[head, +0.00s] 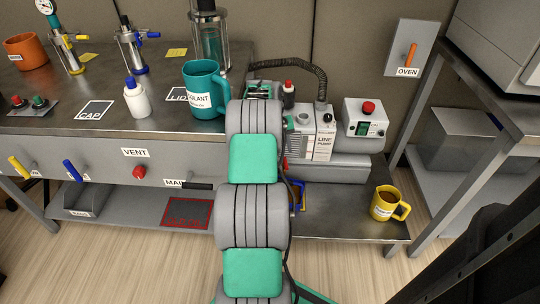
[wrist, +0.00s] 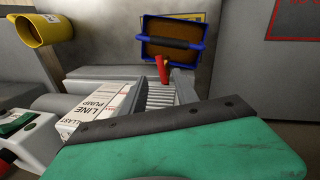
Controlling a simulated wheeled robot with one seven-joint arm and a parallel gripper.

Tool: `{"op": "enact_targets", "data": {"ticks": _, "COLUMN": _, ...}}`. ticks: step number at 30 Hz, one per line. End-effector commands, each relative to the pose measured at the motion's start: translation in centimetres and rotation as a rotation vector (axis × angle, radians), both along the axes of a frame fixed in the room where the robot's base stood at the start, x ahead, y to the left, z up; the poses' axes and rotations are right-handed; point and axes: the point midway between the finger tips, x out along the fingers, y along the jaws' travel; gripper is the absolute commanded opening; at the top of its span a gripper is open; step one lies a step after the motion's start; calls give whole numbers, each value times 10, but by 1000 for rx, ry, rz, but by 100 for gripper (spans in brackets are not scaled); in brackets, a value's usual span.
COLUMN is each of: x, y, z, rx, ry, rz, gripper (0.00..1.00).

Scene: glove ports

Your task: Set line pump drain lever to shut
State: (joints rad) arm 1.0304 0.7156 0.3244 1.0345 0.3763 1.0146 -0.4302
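The line pump (head: 324,143) stands on the lower shelf right of my arm, and its white labelled box (wrist: 95,112) shows tilted in the wrist view. A small red lever (wrist: 162,71) stands beside the pump's ribbed grey body. In the head view a bit of red (head: 285,163) shows at my arm's edge. My gripper (wrist: 162,85) shows in the wrist view as two grey fingers, apart, with the red lever just beyond and between their tips. No contact is clear. The lever's setting cannot be read. My arm hides the gripper in the head view.
A blue-rimmed tray (wrist: 203,40) with a dark bar lies behind the lever. A yellow mug (head: 383,205) stands at the shelf's right. A switch box (head: 365,120) and a black hose (head: 295,66) are near the pump. A teal mug (head: 203,88) stands on the bench.

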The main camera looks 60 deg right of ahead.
Motion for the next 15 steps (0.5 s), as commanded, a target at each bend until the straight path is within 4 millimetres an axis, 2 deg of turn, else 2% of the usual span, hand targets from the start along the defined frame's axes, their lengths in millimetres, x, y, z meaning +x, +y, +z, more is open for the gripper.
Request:
{"op": "enact_targets", "data": {"ticks": 5, "x": -3, "y": -1, "z": -16, "rx": 1, "ry": 1, "rz": -1, "gripper": 36}}
{"op": "enact_targets", "data": {"ticks": 12, "x": -9, "y": -6, "z": -62, "rx": 1, "ry": 1, "rz": 2, "gripper": 36}}
{"op": "enact_targets", "data": {"ticks": 15, "x": -11, "y": -8, "z": -74, "rx": 1, "ry": 1, "rz": 0, "gripper": 36}}
